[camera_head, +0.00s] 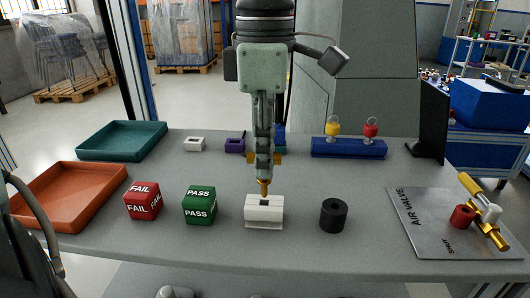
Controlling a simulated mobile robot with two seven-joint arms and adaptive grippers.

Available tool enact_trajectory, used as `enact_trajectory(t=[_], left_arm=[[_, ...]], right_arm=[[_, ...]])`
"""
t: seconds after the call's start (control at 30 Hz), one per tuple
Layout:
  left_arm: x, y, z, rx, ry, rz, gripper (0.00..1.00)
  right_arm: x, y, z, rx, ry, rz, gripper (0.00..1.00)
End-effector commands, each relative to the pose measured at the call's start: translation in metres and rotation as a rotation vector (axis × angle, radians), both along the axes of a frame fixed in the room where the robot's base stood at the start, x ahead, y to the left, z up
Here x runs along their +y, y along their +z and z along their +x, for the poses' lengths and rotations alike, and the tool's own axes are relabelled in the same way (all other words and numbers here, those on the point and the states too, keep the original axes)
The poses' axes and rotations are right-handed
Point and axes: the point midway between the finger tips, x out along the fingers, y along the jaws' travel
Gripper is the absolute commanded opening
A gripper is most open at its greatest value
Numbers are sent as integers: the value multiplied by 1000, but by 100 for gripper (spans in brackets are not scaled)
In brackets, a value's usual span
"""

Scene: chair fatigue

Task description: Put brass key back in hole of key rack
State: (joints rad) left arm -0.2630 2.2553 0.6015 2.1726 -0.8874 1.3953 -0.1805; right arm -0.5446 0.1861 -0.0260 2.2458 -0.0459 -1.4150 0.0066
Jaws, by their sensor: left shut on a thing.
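My left gripper (264,178) points straight down at the middle of the table, shut on the brass key (264,188). The fingers hide most of the key; its gold lower end shows just above a white block (264,212) with a dark opening on top. I cannot tell if the key's tip touches the block. A long blue rack (348,148) stands at the back right, with a yellow-tagged (333,128) and a red-tagged (370,129) ringed piece upright on it. My right gripper is not in view.
Red FAIL (143,201) and green PASS (199,205) cubes stand left of the white block. A black ring (333,215) is to its right. An orange tray (70,196), a teal tray (123,141) and a valve plate (432,232) occupy the sides.

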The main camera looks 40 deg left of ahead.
Motion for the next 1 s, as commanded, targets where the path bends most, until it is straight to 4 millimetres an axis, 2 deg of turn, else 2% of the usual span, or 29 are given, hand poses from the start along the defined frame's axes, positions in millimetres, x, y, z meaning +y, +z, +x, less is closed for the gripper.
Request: enact_trajectory(t=[1.0], left_arm=[[0,-1,0,-1,0,1,0]], right_arm=[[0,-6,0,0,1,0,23]])
